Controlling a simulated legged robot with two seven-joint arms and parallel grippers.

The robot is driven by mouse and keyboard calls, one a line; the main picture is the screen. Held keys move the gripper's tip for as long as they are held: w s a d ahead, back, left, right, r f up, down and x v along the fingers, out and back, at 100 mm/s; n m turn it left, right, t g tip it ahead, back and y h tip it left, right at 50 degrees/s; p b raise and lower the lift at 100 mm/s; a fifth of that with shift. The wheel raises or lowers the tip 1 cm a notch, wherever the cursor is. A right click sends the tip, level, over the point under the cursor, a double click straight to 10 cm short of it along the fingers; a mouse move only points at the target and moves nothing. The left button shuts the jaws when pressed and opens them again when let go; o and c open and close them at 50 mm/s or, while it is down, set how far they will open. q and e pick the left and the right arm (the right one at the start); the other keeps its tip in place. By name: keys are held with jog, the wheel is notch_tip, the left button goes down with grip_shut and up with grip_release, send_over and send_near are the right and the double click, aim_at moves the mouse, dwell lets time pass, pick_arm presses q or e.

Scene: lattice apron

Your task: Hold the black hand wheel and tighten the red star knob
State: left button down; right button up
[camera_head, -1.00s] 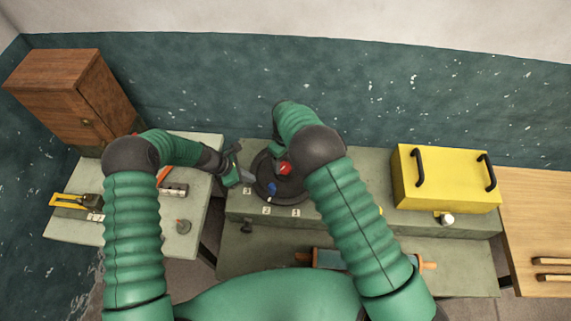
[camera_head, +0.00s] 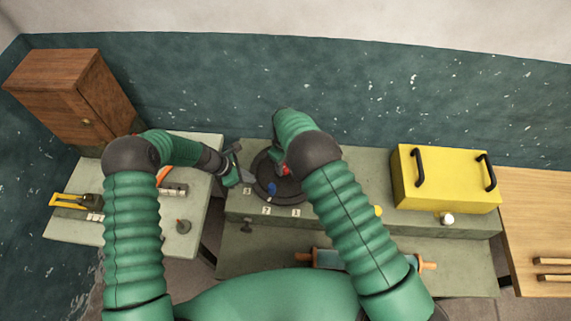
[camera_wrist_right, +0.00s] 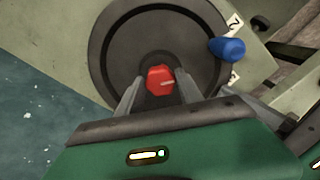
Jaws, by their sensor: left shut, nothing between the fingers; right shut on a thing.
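The black hand wheel (camera_head: 262,168) lies flat on the raised grey-green bench, and it fills the upper middle of the right wrist view (camera_wrist_right: 112,60). A blue grip (camera_head: 272,188) stands on its rim, also in the right wrist view (camera_wrist_right: 227,49). The red star knob (camera_wrist_right: 160,80) is at the wheel's centre; it is partly hidden by my arm in the head view (camera_head: 285,170). My right gripper (camera_wrist_right: 157,88) is shut on the knob, a finger on either side. My left gripper (camera_head: 241,175) is shut and empty by the wheel's left rim; contact is unclear.
Number labels (camera_head: 266,210) sit in front of the wheel. A yellow box (camera_head: 445,180) with black handles stands to the right. A wooden cabinet (camera_head: 70,95) is at the left, behind a side table (camera_head: 140,225) with tools. A rolling-pin-like object (camera_head: 340,259) lies on the lower bench.

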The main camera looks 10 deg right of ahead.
pick_arm(q)
jog(key=shift+s+a+f, duration=0.15)
jog(key=shift+s+f, duration=0.05)
jog(key=shift+f, duration=0.15)
pick_arm(e)
jog(key=m, duration=0.4)
jog(key=shift+m, duration=1.8)
pick_arm(q)
jog(key=shift+a, duration=0.1)
pick_arm(e)
jog(key=o, duration=1.4)
